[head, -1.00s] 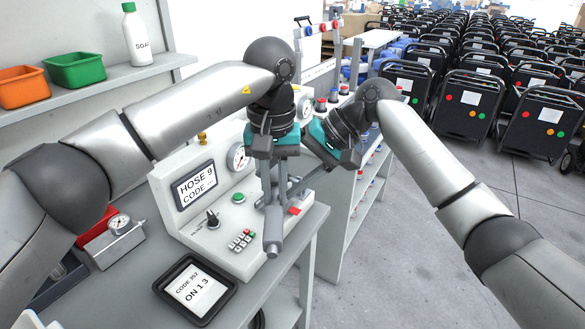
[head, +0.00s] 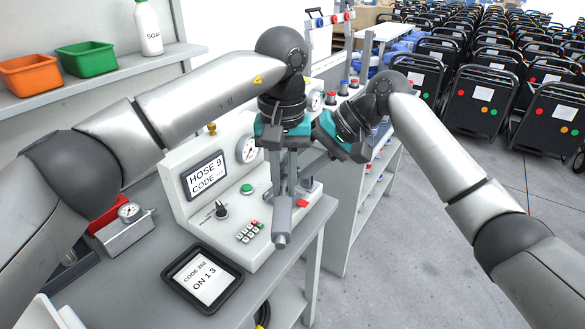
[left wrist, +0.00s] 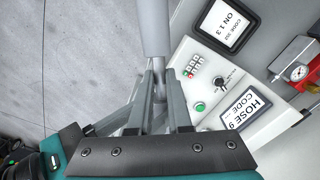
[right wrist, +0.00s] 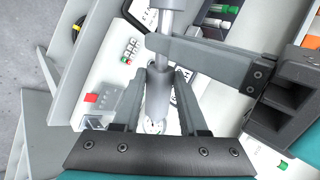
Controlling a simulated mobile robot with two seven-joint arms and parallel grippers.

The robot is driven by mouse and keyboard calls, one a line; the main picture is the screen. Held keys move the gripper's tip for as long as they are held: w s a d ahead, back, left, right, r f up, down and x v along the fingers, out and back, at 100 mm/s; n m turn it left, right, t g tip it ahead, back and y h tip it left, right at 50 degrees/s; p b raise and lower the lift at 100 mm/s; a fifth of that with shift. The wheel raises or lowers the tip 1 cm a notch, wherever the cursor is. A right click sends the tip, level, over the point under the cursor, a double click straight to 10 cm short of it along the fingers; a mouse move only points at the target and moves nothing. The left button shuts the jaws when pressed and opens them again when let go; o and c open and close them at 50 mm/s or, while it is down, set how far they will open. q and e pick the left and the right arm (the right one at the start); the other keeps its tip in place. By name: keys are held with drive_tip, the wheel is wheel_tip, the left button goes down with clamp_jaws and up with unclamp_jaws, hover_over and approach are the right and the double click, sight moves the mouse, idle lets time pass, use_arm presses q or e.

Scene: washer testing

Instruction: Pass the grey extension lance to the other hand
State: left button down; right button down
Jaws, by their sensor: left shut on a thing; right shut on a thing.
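The grey extension lance (head: 281,238) hangs roughly upright in front of the test console, its lower end free in the head view. My left gripper (head: 283,194) points down and is shut on it. My right gripper (head: 299,168) reaches in from the right and is also shut on it, close beside the left fingers. In the left wrist view the lance (left wrist: 155,28) runs up from between the left fingertips (left wrist: 159,74). In the right wrist view the lance (right wrist: 158,98) lies between the right fingertips (right wrist: 158,74), with a left finger crossing just above. Its upper end is mostly hidden in the head view.
The console (head: 229,219), with its hose display (head: 206,176), stands just behind the lance on the grey bench (head: 128,267). A tablet (head: 203,278) lies in front of it. A pressure gauge unit (head: 127,226) sits at left.

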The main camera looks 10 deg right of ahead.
use_arm(q)
drive_tip(key=c, duration=0.8)
unclamp_jaws()
drive_tip(key=shift+o, duration=0.2)
